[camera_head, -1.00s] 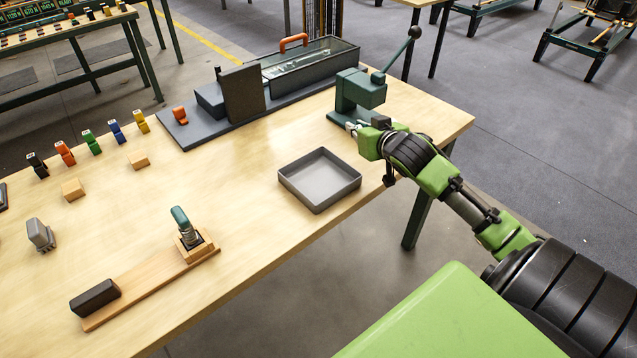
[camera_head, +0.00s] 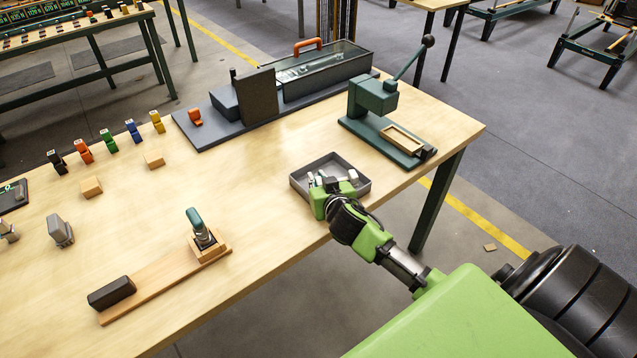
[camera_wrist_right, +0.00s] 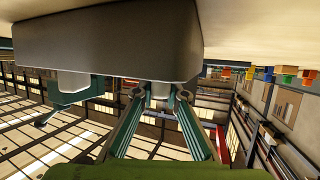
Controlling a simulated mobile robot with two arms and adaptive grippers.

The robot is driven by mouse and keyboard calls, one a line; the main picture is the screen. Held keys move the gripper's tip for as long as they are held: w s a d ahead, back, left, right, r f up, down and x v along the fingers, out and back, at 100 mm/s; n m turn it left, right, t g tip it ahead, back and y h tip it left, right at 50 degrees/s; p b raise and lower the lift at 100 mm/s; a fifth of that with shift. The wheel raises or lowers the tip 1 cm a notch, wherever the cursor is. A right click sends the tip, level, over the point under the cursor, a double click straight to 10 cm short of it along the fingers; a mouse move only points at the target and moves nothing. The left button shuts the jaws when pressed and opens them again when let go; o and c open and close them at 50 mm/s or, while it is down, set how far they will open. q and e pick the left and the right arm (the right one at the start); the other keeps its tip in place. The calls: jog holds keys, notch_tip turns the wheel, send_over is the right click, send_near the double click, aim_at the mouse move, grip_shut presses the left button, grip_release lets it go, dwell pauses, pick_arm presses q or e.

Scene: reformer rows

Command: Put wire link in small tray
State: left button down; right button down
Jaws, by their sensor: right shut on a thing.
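The small tray (camera_head: 297,188) is a grey, shallow, square tray near the front edge of the wooden table. My right gripper (camera_head: 328,181) is over the tray, its fingertips within the rim as seen in the head view. In the right wrist view the two fingers (camera_wrist_right: 160,94) are apart at the tray's grey wall (camera_wrist_right: 110,45). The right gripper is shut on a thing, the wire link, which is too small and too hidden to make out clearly. My left gripper is not in view.
A green lever press (camera_head: 375,97) stands behind and right of the tray. A dark base (camera_head: 205,134) with a glass-lidded case (camera_head: 325,78) lies at the back. A wooden fixture (camera_head: 165,285) lies front left. The table between fixture and tray is clear.

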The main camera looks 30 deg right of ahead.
jog(key=shift+d+f, duration=0.15)
jog(key=shift+f, duration=0.9)
jog(key=shift+f, duration=0.15)
jog(key=c, duration=2.3)
grip_release()
jog(key=shift+c, duration=0.2)
jog(key=shift+r, duration=0.2)
jog(key=b+v, duration=0.1)
jog(key=v, duration=1.1)
jog(key=shift+r, duration=0.1)
